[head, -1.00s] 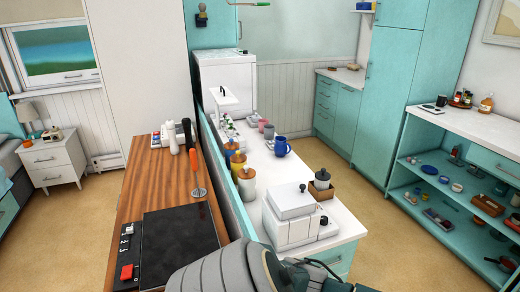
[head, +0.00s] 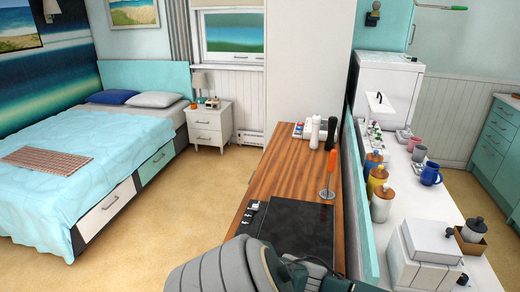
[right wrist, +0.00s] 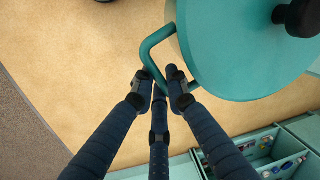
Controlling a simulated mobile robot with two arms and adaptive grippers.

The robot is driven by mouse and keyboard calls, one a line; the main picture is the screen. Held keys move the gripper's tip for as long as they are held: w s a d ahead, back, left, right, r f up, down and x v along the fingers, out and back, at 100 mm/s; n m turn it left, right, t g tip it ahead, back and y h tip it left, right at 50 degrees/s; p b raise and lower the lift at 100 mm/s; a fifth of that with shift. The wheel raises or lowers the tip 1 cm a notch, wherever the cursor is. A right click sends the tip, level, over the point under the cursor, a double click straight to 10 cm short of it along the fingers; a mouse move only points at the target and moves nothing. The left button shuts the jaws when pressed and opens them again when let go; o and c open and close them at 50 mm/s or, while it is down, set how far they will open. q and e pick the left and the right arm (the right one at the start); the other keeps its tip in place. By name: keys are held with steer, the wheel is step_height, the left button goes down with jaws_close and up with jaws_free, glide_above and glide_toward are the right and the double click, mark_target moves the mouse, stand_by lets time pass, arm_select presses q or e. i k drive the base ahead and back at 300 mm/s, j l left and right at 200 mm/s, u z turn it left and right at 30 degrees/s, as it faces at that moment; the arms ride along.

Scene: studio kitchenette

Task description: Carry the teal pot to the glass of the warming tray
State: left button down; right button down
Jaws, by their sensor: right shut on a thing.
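The teal pot (right wrist: 225,62) fills the upper right of the right wrist view, with a black knob (right wrist: 300,17) on its lid. My right gripper (right wrist: 160,84) is shut on the pot's teal loop handle (right wrist: 152,48). The floor shows beneath. The warming tray's dark glass (head: 296,232) lies on the wooden counter in the head view, with its small controls (head: 254,212) at the left edge. The glass looks bare where it shows; a grey link of my arm hides its near part. The pot and both grippers are out of the head view.
An orange-handled utensil (head: 328,175) stands just behind the glass, near the divider. Bottles (head: 315,132) and a small caddy stand at the counter's far end. The wood between is clear. Right of the divider are canisters (head: 383,205) and a white box (head: 428,245). Open floor (head: 205,200) lies left.

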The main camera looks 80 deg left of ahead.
mark_target(296, 238)
steer(key=u, duration=1.25)
